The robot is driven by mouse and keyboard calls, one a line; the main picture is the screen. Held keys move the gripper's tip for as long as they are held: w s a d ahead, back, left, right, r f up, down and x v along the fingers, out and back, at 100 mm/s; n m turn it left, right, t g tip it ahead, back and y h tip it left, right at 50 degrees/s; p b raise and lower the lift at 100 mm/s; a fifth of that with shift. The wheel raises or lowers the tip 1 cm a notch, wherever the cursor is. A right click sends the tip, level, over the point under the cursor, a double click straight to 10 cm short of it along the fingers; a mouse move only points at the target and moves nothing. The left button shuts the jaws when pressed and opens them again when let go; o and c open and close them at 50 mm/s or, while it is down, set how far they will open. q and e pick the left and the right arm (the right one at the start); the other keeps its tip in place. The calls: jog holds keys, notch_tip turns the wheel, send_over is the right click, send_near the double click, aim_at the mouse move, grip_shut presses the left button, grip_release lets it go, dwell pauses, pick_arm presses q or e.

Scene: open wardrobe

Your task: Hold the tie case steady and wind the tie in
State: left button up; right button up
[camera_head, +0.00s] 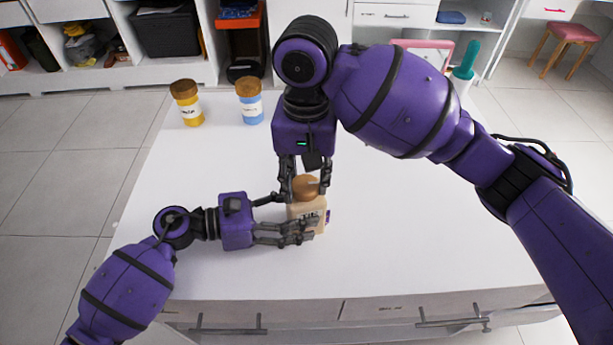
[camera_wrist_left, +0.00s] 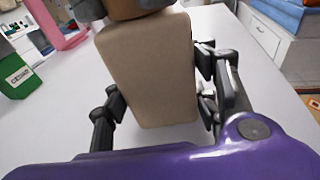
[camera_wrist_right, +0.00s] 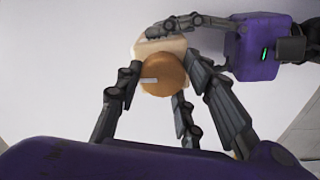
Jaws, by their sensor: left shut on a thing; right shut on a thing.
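The tie case (camera_head: 296,211) is a beige upright block marked "TIE" with a round brown knob (camera_head: 305,187) on top. It stands on the white table near the front. A small purple bit (camera_head: 328,216) shows at its right side. My left gripper (camera_head: 297,217) is shut on the case body from the left, with a finger on each side, as the left wrist view (camera_wrist_left: 150,80) shows. My right gripper (camera_head: 306,192) points down from above and is shut on the knob, which carries a pale mark in the right wrist view (camera_wrist_right: 165,74).
A yellow jar (camera_head: 188,106) and a blue jar (camera_head: 251,106) with brown lids stand at the table's back left. A teal object (camera_head: 466,58) and a pink one (camera_head: 425,44) are at the back right. The table is clear left and right of the case.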

aim_at(306, 184)
jog(key=m, duration=0.4)
jog(key=shift+d+m, duration=0.1)
jog(key=shift+m, duration=0.3)
jog(key=shift+s, duration=0.1)
jog(key=o, duration=1.1)
notch_tip(306, 184, up, 12)
